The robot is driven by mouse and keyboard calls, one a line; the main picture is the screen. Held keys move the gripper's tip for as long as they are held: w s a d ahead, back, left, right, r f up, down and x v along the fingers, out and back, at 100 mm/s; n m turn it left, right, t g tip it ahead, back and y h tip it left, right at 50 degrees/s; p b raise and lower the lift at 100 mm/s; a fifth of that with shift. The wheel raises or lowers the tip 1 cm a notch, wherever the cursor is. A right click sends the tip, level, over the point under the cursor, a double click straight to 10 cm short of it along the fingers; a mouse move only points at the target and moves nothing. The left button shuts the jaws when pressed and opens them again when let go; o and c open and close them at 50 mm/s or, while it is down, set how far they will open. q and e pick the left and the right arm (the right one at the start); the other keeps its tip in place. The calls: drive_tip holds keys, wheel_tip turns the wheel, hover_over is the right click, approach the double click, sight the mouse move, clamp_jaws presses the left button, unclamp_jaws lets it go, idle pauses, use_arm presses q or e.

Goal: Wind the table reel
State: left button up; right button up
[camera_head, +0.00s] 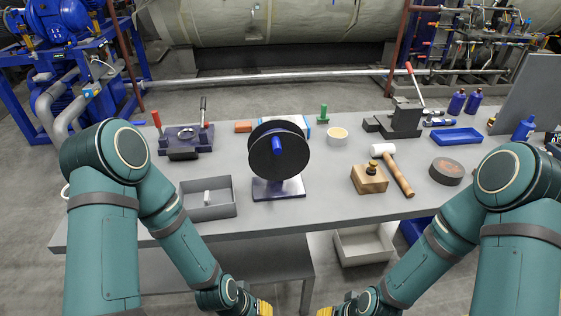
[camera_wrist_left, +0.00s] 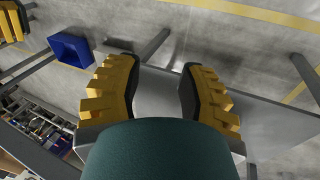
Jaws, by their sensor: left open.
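The table reel (camera_head: 266,163) is a black disc on a dark plate-like base (camera_head: 278,190), standing upright near the middle of the grey table. A blue knob or handle (camera_head: 280,145) sticks out from its front face. My left gripper (camera_head: 262,308) is at the bottom edge of the head view, in front of and below the table, well apart from the reel. In the left wrist view my left gripper (camera_wrist_left: 160,75) has its yellow fingers spread, with nothing between them. My right gripper (camera_head: 325,311) barely shows at the bottom edge; its fingers are mostly cut off.
A grey open tray (camera_head: 224,204) is left of the reel, and a clamp-like tool (camera_head: 184,138) stands behind it. A wooden block (camera_head: 369,180), a mallet (camera_head: 398,172) and a dark round disc (camera_head: 447,171) lie to the right. The grey table's (camera_head: 330,205) front strip is bare.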

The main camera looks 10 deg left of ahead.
idle(0.4)
use_arm(q)
drive_tip(key=shift+o, duration=1.1)
drive_tip(key=n+t+y+p, duration=0.7)
drive_tip(key=n+t, duration=0.9)
drive_tip(key=n, duration=1.2)
approach(277, 141)
drive_tip(key=shift+y, duration=0.6)
drive_tip(key=x, duration=0.6)
drive_tip(key=f+x, duration=0.1)
drive_tip(key=x, duration=0.3)
drive_tip(key=shift+w+d+f, duration=0.1)
drive_tip(key=shift+w+d, duration=0.05)
drive_tip(key=shift+d, duration=0.1)
clamp_jaws()
